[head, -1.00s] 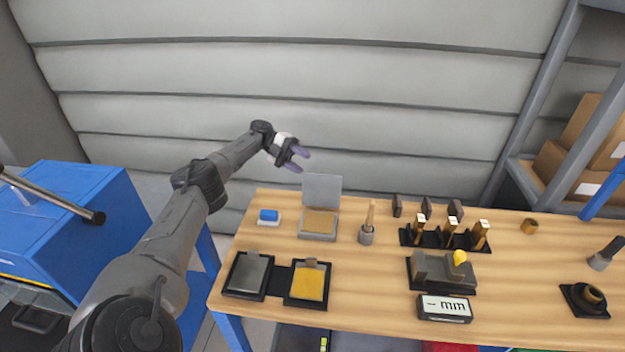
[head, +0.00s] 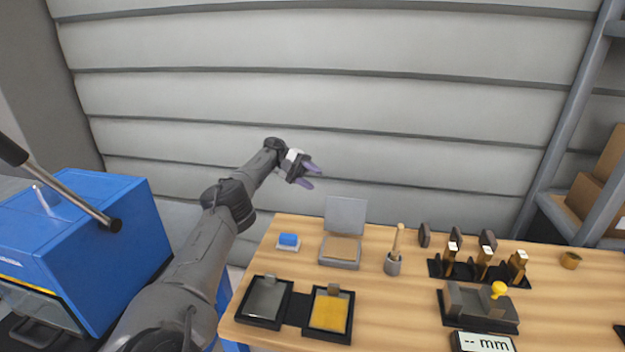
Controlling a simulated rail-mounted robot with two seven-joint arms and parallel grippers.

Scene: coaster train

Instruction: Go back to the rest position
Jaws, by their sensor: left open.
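My left gripper (head: 312,176) is open and empty. It is held up in the air against the grey panelled wall, above and behind the far left part of the wooden table (head: 400,313). My left arm reaches in from the lower left and touches nothing that I can see. My right gripper is not in view.
A blue machine (head: 90,230) stands left. A shelf frame (head: 570,130) rises right.

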